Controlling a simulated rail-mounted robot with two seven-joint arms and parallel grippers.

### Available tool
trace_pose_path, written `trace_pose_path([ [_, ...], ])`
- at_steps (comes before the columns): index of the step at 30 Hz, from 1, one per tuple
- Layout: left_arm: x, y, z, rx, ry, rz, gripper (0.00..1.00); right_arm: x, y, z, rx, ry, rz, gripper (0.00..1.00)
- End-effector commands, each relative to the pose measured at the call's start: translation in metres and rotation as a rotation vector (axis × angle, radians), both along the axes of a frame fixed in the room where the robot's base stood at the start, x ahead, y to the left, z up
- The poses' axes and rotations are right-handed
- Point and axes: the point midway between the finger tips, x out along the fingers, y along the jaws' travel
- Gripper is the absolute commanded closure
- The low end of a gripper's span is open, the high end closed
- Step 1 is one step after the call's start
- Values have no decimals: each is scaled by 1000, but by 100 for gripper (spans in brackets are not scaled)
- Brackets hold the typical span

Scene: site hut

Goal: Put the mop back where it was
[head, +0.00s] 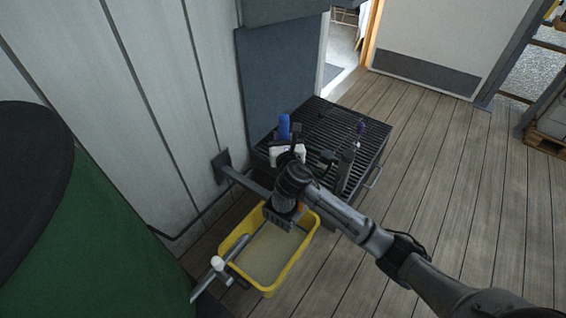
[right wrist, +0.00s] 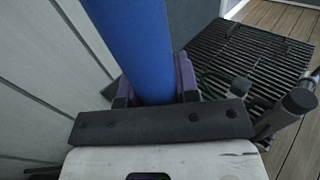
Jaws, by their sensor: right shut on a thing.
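The mop's blue handle (head: 284,127) stands roughly upright by the grey wall. In the right wrist view the blue handle (right wrist: 135,45) runs between the purple fingers. My right gripper (head: 290,153) is shut on it; the right wrist view shows this grip close up (right wrist: 153,90). The mop's lower end and head are hidden behind my right arm. A wall bracket (head: 222,167) has a grey bar reaching toward my arm; I cannot tell whether it touches the mop. My left gripper is not in view.
A yellow bucket (head: 231,275) stands on the floor below my arm. A black slatted rack (head: 327,118) stands beyond, with an upright grey object (head: 347,165) on or beside it. A green and black rounded object (head: 85,225) fills the left.

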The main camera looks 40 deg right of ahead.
Motion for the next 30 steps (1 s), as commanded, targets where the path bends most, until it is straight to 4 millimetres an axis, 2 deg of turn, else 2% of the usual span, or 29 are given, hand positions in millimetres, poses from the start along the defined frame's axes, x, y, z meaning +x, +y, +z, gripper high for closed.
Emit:
trace_pose_path([
  [1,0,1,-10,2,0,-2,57,0,0,-12,1,-1,0,94],
  [8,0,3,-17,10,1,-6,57,0,0,-26,-1,-3,0,94],
  [15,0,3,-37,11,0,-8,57,0,0,-55,0,-1,1,94],
  [29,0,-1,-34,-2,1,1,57,0,0,-58,-1,-2,1,94],
  [30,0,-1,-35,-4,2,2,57,0,0,-59,0,0,1,68],
])
